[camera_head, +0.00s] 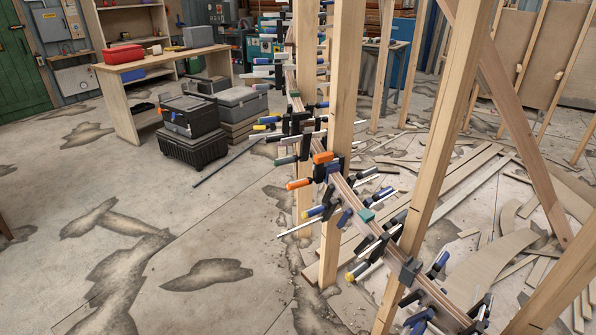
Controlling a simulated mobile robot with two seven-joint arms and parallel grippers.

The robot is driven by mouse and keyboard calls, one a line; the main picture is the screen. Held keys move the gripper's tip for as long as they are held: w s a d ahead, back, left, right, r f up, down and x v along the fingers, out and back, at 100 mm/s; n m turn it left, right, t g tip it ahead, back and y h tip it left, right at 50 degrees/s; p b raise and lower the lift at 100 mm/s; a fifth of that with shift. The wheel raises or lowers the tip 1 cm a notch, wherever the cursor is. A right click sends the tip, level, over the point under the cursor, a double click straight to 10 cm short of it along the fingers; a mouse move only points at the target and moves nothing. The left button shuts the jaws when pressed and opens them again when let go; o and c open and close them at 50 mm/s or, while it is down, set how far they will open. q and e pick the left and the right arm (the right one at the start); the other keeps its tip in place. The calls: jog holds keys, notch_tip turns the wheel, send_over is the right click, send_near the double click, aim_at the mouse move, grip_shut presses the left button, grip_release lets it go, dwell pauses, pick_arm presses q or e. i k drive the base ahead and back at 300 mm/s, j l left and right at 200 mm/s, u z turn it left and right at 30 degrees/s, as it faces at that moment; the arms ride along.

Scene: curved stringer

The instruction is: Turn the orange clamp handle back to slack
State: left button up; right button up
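An orange clamp handle (299,184) sticks out to the left from the curved wooden stringer, near the middle of the picture. A second orange part (323,157) shows just above and to the right of it, next to a dark clamp body. I cannot tell whether both belong to one clamp, or how tight it is. The curved laminated stringer (344,188) runs from the upper middle down to the lower right, along wooden posts. Neither of my grippers is in view.
Several other clamps with blue, yellow, green and black parts crowd the stringer. Upright wooden posts (343,120) and a diagonal brace (520,120) stand close by. Toolboxes (190,117) and a workbench (160,65) stand back left. Open concrete floor lies left; loose planks (490,262) lie right.

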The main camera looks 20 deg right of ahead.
aim_at(322, 160)
jog(key=i+u, duration=0.1)
jog(key=i, duration=0.55)
jog(key=i+l, duration=0.15)
jog(key=i, duration=0.5)
jog(key=i+j+u, duration=0.1)
jog(key=i+u, duration=0.35)
jog(key=i+l+u, duration=0.15)
jog(key=i+u, duration=0.25)
jog(key=i, duration=0.25)
jog(key=i+j+u, duration=0.1)
jog(key=i+u, duration=0.2)
jog(key=i, duration=0.25)
jog(key=i+u, duration=0.3)
jog(key=i, duration=0.25)
jog(key=i+z, duration=0.15)
jog(key=z, duration=4.05)
